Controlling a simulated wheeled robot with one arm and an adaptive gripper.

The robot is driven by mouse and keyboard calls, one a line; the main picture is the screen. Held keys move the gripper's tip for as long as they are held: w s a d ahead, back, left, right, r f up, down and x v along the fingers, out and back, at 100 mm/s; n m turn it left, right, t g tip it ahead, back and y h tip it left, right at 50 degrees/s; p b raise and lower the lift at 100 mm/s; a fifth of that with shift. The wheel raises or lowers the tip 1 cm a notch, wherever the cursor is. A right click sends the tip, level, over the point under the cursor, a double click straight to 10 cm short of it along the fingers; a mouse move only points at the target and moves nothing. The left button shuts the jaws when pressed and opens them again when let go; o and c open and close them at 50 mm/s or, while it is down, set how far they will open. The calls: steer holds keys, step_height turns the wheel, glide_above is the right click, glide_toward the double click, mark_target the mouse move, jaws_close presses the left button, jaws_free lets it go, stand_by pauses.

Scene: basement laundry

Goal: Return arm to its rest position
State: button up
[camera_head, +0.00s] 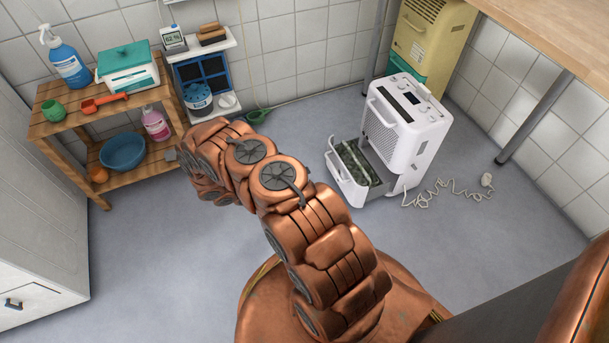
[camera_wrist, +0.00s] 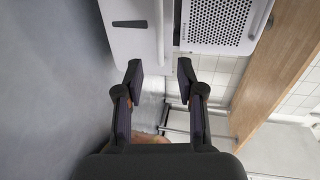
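My copper arm (camera_head: 315,240) rises from my base and bends to the upper left in the head view. Its far end curls near the wooden shelf, and my gripper is mostly hidden there behind the arm links. In the wrist view my gripper (camera_wrist: 160,72) is open, with its two dark fingers apart and nothing between them. Beyond the fingertips are a white panel (camera_wrist: 120,42) with a dark slot and a white bar, and a perforated grille (camera_wrist: 215,20).
A white dehumidifier (camera_head: 415,120) stands right of my arm, its tank (camera_head: 347,187) pulled out and its cord (camera_head: 432,193) on the floor. A wooden shelf (camera_head: 100,95) with bottles and bowls stands left. A white cabinet (camera_head: 35,230) is far left. A wooden worktop (camera_head: 560,35) is upper right.

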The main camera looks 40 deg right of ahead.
stand_by(0.4)
steer(key=s+a+r+m+g+y+p, duration=0.15)
steer(key=r+m+p, duration=0.45)
steer(key=r, duration=0.9)
steer(key=s+a+r+m+y+p, duration=0.25)
steer(key=r+m+p, duration=0.35)
steer(key=r, duration=1)
steer(key=s+a+r+m+g+y+p, duration=0.1)
steer(key=s+a+r+m+y+p, duration=0.35)
steer(key=r, duration=1.05)
steer(key=s+a+r+m+t+y+p, duration=0.2)
steer(key=s+a+r+m+p, duration=0.3)
steer(key=r+p, duration=0.3)
steer(key=s+a+r+m+t+y+p, duration=0.2)
steer(key=s+a+r+m+p, duration=0.3)
steer(key=r, duration=1)
steer(key=s+a+r+m+t+y+p, duration=0.2)
steer(key=s+a+r+m+p, duration=0.3)
steer(key=a+r+p, duration=0.3)
step_height(320, 180, up, 4)
steer(key=s+p, duration=0.1)
steer(key=p, duration=0.2)
steer(key=shift+a, duration=0.25)
steer(key=shift+s+m, duration=0.1)
steer(key=shift+m, duration=0.15)
